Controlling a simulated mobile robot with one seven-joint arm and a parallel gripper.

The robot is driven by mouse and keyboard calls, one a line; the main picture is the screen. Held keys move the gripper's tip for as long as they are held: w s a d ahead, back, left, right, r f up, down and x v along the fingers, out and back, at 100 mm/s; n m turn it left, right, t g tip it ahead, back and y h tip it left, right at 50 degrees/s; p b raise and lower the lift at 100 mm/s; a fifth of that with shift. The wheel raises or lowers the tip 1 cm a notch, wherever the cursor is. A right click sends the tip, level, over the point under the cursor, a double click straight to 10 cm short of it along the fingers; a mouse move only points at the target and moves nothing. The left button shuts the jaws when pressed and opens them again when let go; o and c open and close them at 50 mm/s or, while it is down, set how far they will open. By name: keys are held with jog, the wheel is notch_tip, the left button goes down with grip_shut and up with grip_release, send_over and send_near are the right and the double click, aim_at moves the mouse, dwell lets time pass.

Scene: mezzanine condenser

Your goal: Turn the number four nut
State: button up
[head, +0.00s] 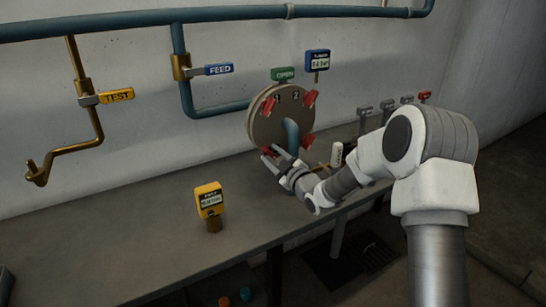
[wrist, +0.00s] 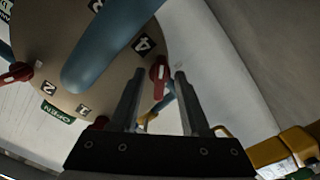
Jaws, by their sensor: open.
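A round tan flange (head: 262,125) on the bench carries several red nuts and number labels. In the wrist view, the label 4 (wrist: 143,44) sits beside a red winged nut (wrist: 158,78), the number four nut. My gripper (wrist: 158,73) is open, with one finger on each side of this nut in the picture. I cannot tell whether the fingers touch it. In the head view, my gripper (head: 270,152) is at the flange's lower left, and its fingers partly hide the nut there.
A blue pipe (wrist: 105,45) comes out of the flange's middle, close to my gripper; it also shows in the head view (head: 292,135). A yellow gauge (head: 208,196) stands on the bench (head: 130,235). Yellow TEST and blue FEED handles hang on the wall pipes. The front bench is mostly clear.

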grip_shut()
jog(key=shift+f, duration=0.1)
dwell(0.4)
jog(key=m+b, duration=0.1)
jog(key=m, duration=0.2)
jog(key=m+b, duration=0.1)
jog(key=m, duration=0.2)
jog(key=shift+m, duration=0.3)
jog(key=m, duration=0.3)
jog(key=shift+m, duration=0.3)
jog(key=shift+a+m, duration=0.1)
jog(key=shift+m, duration=1.8)
